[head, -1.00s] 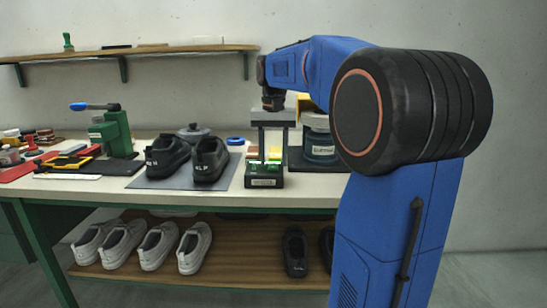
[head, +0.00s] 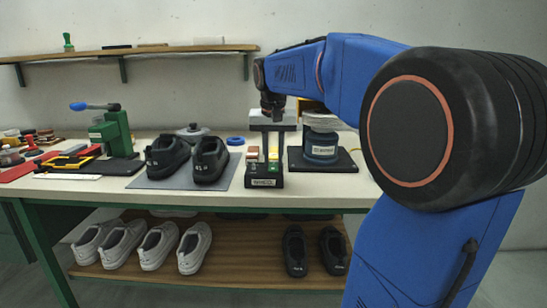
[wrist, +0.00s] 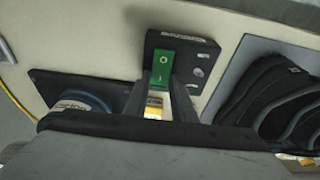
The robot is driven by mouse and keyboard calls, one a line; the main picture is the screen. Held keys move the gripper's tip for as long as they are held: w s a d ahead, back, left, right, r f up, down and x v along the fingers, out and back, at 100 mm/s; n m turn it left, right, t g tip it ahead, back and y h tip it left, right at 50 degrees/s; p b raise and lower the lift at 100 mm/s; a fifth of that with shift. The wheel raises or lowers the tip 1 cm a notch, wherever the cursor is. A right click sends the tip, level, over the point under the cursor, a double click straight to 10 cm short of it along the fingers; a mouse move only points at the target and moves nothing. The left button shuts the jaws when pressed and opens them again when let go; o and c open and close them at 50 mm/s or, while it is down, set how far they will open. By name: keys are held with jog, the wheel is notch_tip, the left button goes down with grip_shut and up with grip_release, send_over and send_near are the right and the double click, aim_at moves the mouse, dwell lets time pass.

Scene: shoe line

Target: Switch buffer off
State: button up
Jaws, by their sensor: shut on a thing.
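A black switch box (head: 264,182) with a white label stands near the bench's front edge. In the wrist view the box (wrist: 199,72) carries a green rocker switch (wrist: 161,70). My gripper (head: 273,150) points down over the box. Contact is hard to see. The buffer (head: 321,150), a round labelled unit on a black base, stands right of the box.
Two black shoes (head: 209,160) stand on a grey mat left of the box. A green press (head: 112,133) and several tools lie further left. White shoes (head: 195,247) and black shoes (head: 295,250) stand on the lower shelf.

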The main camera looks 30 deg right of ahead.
jog(key=shift+s+a+t+h, duration=0.1)
jog(key=shift+s+t+h, duration=0.1)
jog(key=shift+t+h, duration=0.15)
jog(key=o, duration=1.1)
jog(key=shift+c, duration=0.2)
jog(key=shift+r, duration=0.15)
jog(key=v, duration=1.7)
jog(key=shift+s, duration=0.2)
